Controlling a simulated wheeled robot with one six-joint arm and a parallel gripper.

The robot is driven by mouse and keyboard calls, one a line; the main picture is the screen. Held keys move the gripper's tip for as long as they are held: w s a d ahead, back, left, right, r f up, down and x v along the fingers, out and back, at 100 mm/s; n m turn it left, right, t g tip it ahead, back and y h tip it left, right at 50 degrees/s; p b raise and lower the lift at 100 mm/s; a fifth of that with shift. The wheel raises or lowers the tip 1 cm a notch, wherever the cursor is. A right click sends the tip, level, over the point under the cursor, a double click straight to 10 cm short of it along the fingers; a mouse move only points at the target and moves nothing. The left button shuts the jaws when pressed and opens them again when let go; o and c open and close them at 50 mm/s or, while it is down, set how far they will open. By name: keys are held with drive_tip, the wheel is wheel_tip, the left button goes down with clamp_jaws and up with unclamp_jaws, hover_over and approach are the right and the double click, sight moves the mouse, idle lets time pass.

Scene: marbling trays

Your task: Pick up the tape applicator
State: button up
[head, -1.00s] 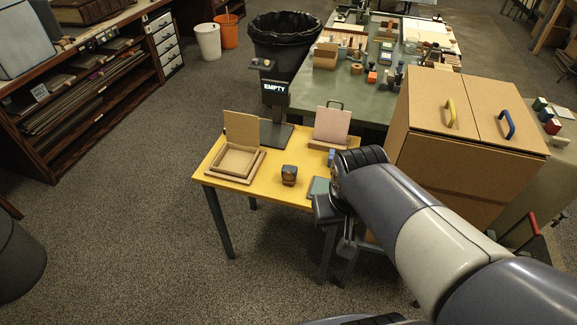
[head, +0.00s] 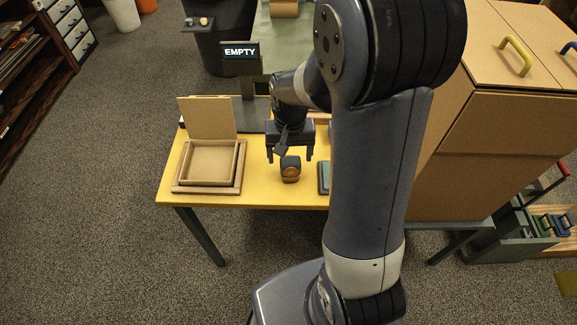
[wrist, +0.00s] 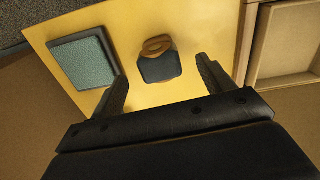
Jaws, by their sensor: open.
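The tape applicator (head: 290,170) is a small dark block with an orange-tan roll, standing on the yellow table. It also shows in the wrist view (wrist: 159,68), beyond and between my fingers. My gripper (head: 290,157) is open, pointing down, just behind and above the applicator in the head view. In the wrist view my gripper (wrist: 162,85) has one finger on each side of the applicator, with gaps on both sides. Nothing is held.
A shallow wooden tray (head: 240,166) with an upright board (head: 207,118) stands left of the applicator. A teal pad (wrist: 82,60) lies on its other side. A sign reading EMPTY (head: 241,52) stands behind the yellow table (head: 262,196). A large cardboard cabinet (head: 480,150) is at the right.

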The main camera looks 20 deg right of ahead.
sight(291, 161)
drive_tip(key=shift+w+d+f, duration=0.1)
drive_tip(key=shift+w+f, duration=0.05)
drive_tip(key=shift+f, duration=1.5)
drive_tip(key=shift+w+f, duration=0.1)
drive_tip(key=shift+f, duration=1.55)
drive_tip(key=shift+c, duration=0.3)
drive_tip(key=c, duration=1.1)
